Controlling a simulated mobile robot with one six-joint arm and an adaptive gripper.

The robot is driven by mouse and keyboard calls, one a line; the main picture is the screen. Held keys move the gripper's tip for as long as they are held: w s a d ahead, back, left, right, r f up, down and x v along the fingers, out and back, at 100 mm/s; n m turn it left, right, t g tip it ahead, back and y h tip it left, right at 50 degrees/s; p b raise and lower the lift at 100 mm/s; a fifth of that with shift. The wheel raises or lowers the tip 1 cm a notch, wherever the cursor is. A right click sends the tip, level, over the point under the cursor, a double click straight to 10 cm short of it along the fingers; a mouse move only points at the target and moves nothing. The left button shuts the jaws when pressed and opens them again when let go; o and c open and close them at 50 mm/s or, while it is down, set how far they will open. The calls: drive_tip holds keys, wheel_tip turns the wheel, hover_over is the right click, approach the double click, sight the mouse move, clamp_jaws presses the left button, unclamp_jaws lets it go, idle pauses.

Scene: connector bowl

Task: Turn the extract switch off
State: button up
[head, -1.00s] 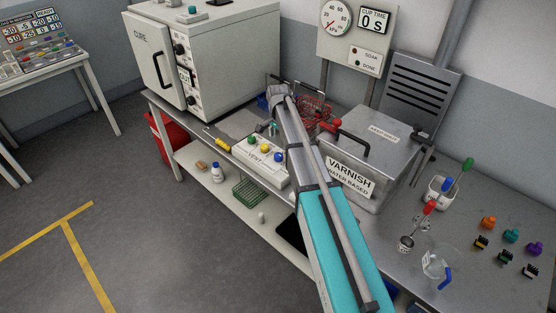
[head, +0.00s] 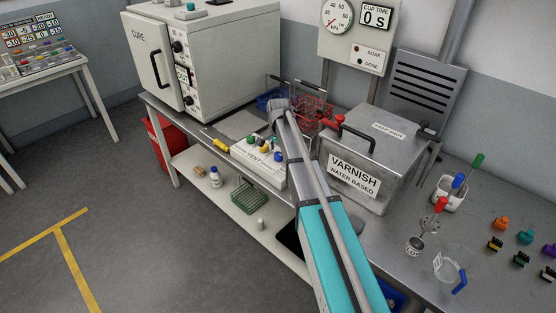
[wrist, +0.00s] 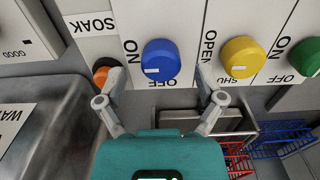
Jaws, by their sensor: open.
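The white switch panel (head: 243,152), marked VENT, lies on the bench with green, yellow and blue knobs. In the wrist view the blue knob (wrist: 160,60) has ON at its left and OFF below, with a white mark at its lower left. The yellow knob (wrist: 241,57) has OPEN and SHUT labels; the green knob (wrist: 305,56) has ON and OFF labels. No label reading extract is legible. My gripper (wrist: 160,78) is open, its fingers on either side of the blue knob; whether they touch it is unclear. In the head view my arm partly hides the gripper.
The varnish tank (head: 375,157) stands right of the panel, with red (head: 313,112) and blue wire baskets behind. The cure oven (head: 205,55) is at the left. A yellow-handled tool (head: 219,145) lies left of the panel. A glass bowl (head: 448,268) and connectors are at the right.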

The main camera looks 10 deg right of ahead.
drive_tip(key=shift+f+b, duration=0.65)
drive_tip(key=shift+f, duration=0.3)
drive_tip(key=shift+c, duration=0.3)
drive_tip(key=shift+a, duration=0.1)
drive_tip(key=c, duration=1.1)
